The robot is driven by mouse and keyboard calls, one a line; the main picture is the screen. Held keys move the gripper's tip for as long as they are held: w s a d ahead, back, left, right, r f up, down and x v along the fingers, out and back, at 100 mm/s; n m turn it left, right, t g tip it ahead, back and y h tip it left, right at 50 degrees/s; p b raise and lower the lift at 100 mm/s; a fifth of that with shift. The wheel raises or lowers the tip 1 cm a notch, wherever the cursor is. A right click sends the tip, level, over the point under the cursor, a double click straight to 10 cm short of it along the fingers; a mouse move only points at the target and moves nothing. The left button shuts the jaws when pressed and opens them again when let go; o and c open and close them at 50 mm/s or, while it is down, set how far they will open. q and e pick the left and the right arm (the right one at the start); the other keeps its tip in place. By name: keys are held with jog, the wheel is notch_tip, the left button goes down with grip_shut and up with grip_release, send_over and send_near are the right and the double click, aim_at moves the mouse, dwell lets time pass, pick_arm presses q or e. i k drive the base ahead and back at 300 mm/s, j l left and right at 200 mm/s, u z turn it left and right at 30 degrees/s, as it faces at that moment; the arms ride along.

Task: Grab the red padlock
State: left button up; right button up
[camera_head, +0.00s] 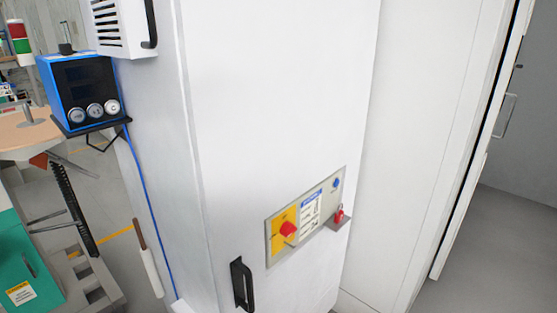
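The red padlock (339,216) is small and sits on a little grey ledge (339,223) at the right end of a control panel (307,217) on the white cabinet. Whether it hangs or simply rests there is too small to tell. A red rotary switch (289,230) on a yellow plate is on the left part of the same panel. Neither of my grippers shows in the head view.
The tall white cabinet (280,110) fills the middle, with a black handle (242,284) low on its front. A blue box with dials (80,90) juts from its left side. A teal cabinet (22,265) stands at lower left. Grey floor (500,240) is clear at right.

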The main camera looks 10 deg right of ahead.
aim_at(339, 217)
jog(key=i+l, duration=0.65)
jog(key=l, duration=0.25)
